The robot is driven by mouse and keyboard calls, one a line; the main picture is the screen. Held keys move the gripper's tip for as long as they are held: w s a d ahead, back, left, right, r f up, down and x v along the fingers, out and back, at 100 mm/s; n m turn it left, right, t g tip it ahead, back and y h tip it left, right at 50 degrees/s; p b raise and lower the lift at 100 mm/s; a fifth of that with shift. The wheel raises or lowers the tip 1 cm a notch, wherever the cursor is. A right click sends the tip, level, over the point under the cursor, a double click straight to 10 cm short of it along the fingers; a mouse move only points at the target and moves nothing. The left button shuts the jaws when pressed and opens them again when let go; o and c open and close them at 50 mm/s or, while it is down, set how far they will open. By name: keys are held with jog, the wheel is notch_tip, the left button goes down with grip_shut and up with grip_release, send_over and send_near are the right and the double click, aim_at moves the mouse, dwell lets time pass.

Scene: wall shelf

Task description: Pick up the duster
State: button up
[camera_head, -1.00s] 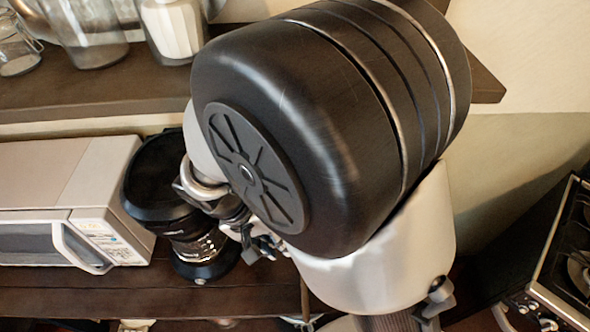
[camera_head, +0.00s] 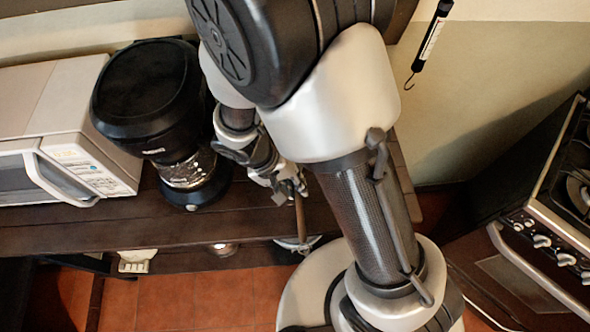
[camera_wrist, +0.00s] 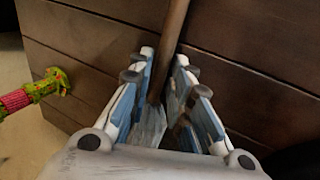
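My gripper (camera_wrist: 164,60) points at the dark wooden shelf boards in the wrist view. A brown wooden stick (camera_wrist: 174,25) runs between its two fingers, with a finger on either side. The fingers stand apart, and I see no firm hold on the stick. In the head view my gripper (camera_head: 288,190) is by the shelf's front edge, with the brown stick (camera_head: 299,222) hanging just below it. A green and pink tufted thing (camera_wrist: 35,92) shows at the left of the wrist view, apart from the fingers. I cannot tell for sure which of these is the duster.
The dark shelf (camera_head: 120,225) carries a microwave (camera_head: 60,130) and a black coffee maker (camera_head: 150,100) left of my arm. A black hooked tool (camera_head: 429,38) hangs on the wall. A stove (camera_head: 545,215) stands at right.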

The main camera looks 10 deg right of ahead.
jog(key=shift+d+f, duration=0.1)
jog(key=shift+f, duration=0.2)
jog(key=shift+r, duration=0.1)
grip_shut()
jog(key=shift+w, duration=0.1)
